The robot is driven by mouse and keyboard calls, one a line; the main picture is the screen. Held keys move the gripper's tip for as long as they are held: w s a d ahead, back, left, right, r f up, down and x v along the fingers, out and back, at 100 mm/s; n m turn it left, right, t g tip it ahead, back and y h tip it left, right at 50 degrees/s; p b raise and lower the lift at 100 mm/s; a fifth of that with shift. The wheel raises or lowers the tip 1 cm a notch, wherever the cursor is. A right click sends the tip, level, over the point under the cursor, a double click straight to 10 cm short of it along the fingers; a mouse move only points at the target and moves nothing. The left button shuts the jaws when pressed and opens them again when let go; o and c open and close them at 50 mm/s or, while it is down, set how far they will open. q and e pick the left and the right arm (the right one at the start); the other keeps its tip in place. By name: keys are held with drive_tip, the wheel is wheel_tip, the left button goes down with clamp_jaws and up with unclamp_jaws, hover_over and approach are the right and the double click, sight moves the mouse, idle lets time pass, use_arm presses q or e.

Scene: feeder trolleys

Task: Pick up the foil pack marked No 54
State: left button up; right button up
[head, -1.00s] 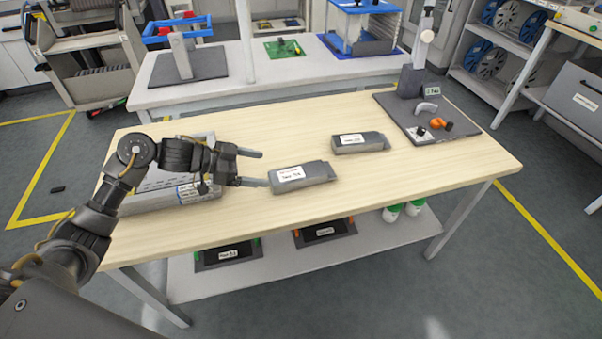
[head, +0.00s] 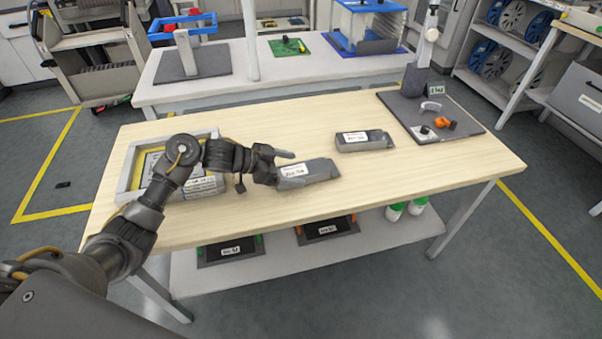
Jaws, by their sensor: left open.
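Two grey foil packs with white labels lie on the wooden table. The nearer foil pack (head: 318,173) is at my left gripper, and its label print is too small to read for sure. The farther foil pack (head: 378,140) lies behind it to the right, its label also unclear. My left gripper (head: 284,166) is open at the left end of the nearer pack. One finger shows along the pack's far side; the other is hard to make out. I cannot tell whether the fingers touch the pack. My right gripper is not in view.
A grey tray (head: 131,176) with a yellow-edged panel lies under my left arm. A dark board (head: 405,108) with a stand and small orange and white parts is at the back right. The table's front right (head: 430,175) is clear. Dark trays (head: 231,252) sit on the shelf below.

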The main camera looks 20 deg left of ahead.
use_arm(q)
drive_tip(key=shift+w+d+f, duration=0.3)
drive_tip(key=shift+d+f, duration=0.05)
drive_tip(key=shift+d, duration=0.1)
drive_tip(key=c, duration=1.2)
drive_tip(key=shift+r, duration=0.1)
